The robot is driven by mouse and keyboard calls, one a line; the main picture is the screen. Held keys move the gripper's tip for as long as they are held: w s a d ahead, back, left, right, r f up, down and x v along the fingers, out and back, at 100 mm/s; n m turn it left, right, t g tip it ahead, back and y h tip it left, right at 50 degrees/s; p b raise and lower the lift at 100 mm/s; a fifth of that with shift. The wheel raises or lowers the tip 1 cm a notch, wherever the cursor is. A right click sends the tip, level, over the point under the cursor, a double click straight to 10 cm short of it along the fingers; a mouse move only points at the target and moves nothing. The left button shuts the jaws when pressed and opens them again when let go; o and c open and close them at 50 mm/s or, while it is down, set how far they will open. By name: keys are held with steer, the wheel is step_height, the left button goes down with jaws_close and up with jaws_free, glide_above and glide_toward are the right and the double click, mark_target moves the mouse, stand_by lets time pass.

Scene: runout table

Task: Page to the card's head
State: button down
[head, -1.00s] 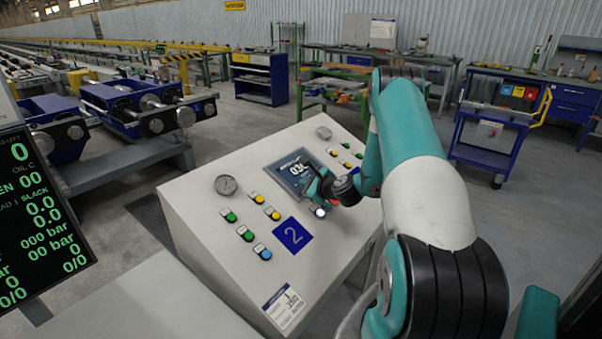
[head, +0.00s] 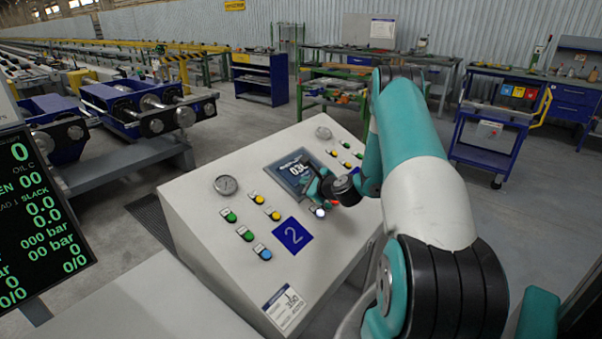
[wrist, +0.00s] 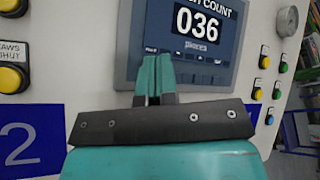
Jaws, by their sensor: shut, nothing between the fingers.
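The display screen (wrist: 198,30) is set in the sloped console face; in the wrist view it reads "036" under a heading ending in "COUNT", cut off at the top. A row of small captions runs along its lower edge, partly hidden by my fingers. In the head view my arm partly covers the screen (head: 291,170). My gripper (wrist: 154,62) is shut and empty, its tips in front of the screen's lower edge; whether they touch cannot be told. It also shows in the head view (head: 318,182). A white card (head: 288,307) with a blue band is on the console's lower front; its small print is unclear.
Yellow, green and blue buttons (head: 265,253) and a gauge (head: 226,185) sit left of the screen, beside a blue "2" plate (head: 292,235). More buttons lie right of it. A dark monitor (head: 35,215) with green readings stands at far left.

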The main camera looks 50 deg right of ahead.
stand_by(0.4)
steer(key=shift+w+f, duration=0.2)
steer(key=shift+f, duration=0.2)
steer(key=shift+w+f+b, duration=0.2)
steer(key=shift+f+b, duration=0.2)
steer(key=shift+b, duration=0.15)
stand_by(0.4)
steer(key=shift+r, duration=0.1)
steer(key=shift+s+r+p, duration=0.4)
steer(key=shift+r+p, duration=0.15)
steer(key=shift+r, duration=0.2)
steer(key=r+p, duration=0.1)
steer(key=s+r+p, duration=0.1)
steer(key=r, duration=0.1)
steer(key=s+r+p, duration=0.1)
steer(key=r, duration=0.1)
steer(key=shift+s+d+r, duration=0.1)
steer(key=shift+s+r, duration=0.1)
steer(key=shift+s, duration=0.05)
stand_by(1.1)
